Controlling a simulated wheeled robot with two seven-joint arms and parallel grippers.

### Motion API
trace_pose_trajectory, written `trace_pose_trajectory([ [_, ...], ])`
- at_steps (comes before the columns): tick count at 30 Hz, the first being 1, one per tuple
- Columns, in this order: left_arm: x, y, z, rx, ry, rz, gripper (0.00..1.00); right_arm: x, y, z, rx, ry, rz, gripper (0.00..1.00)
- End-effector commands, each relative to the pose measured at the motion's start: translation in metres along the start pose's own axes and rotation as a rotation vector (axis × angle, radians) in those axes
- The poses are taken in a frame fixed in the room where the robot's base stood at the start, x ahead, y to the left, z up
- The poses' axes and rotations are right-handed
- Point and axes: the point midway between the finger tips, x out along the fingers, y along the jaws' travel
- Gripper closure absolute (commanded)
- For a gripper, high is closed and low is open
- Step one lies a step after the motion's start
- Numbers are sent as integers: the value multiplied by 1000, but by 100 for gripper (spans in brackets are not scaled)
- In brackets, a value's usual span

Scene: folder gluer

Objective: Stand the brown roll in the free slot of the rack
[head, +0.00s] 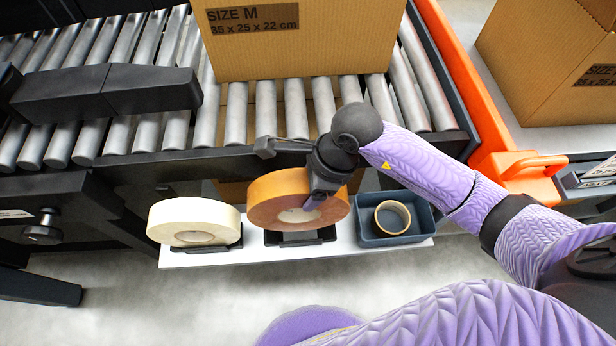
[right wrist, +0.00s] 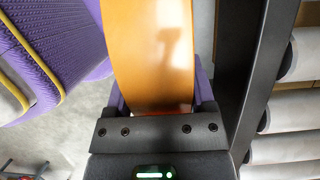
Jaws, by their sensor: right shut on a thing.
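The brown roll (head: 272,198) is upright over the middle slot (head: 300,239) of the white rack (head: 215,258). My right gripper (head: 318,188) is shut on the roll's right part, one finger reaching over its front face. In the right wrist view the roll's orange-brown surface (right wrist: 152,50) fills the space between the purple fingers. The roll's lower edge is at or just above the black holder; I cannot tell whether they touch. A cream roll (head: 165,217) stands in the left slot. My left gripper is not in view.
A blue-grey bin (head: 424,222) with a small tan ring (head: 392,217) sits on the rack's right end. The roller conveyor (head: 237,112) with a cardboard box (head: 300,45) runs behind and above. An orange frame (head: 500,140) stands at right. Floor in front is clear.

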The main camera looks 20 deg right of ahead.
Motion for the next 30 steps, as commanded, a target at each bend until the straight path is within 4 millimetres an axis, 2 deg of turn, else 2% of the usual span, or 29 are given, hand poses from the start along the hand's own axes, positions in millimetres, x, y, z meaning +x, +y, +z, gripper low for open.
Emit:
trace_pose_trajectory([
  [10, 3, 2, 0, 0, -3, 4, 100, 3, -1, 0, -2, -4, -4, 100],
  [21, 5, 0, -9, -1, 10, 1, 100, 8, 0, -1, -2, -4, -4, 100],
  [30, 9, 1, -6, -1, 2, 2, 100, 14, 0, -4, -2, -3, -2, 100],
])
